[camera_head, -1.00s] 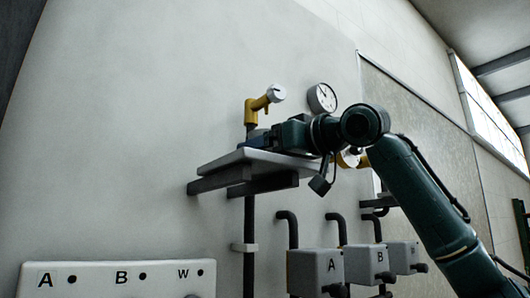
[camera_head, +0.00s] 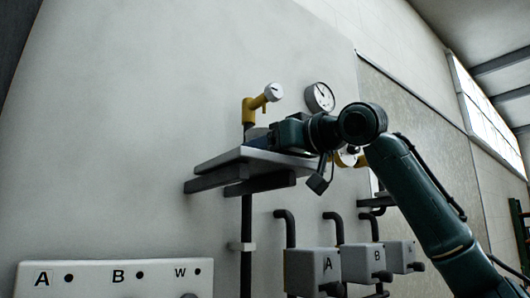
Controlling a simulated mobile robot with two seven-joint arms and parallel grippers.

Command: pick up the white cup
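I cannot make out a white cup in the head view. My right arm comes in from the right and reaches over a pale wall shelf (camera_head: 232,160) with dark brackets. My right gripper (camera_head: 258,137) is at the shelf top, beside the base of a yellow pipe. Its fingers are dark and small, and the arm hides part of the shelf, so I cannot tell whether it is open or holds something. My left gripper is not in view.
The yellow pipe (camera_head: 250,108) with a white round end (camera_head: 273,92) stands behind my gripper. A round gauge (camera_head: 320,97) is on the wall. A white lettered panel (camera_head: 100,277) is at lower left.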

